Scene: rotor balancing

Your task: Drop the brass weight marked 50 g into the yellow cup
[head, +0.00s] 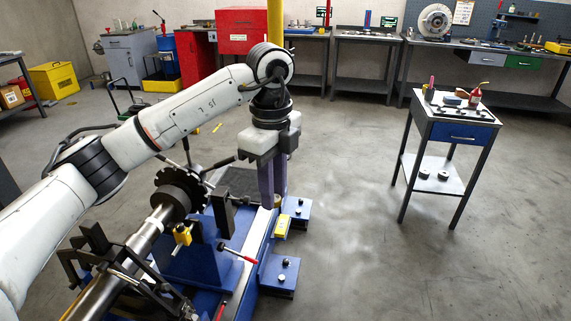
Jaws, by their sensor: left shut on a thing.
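My left gripper (273,203) points down over the blue machine bed, its two grey-purple fingers close together. A small brass-coloured piece (277,201) shows at the fingertips, and the gripper is shut on it. It looks like the brass weight, but its marking is too small to read. Just below and to the right is a small yellow, box-like thing (282,226) on the machine's edge. I cannot tell whether it is the yellow cup. My right gripper is not in view.
A shaft with a dark toothed disc (178,192) lies on the blue balancing machine (197,262), left of my gripper. A red-tipped lever (240,254) sticks out in front. A small cart (458,130) stands at right. The floor between is clear.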

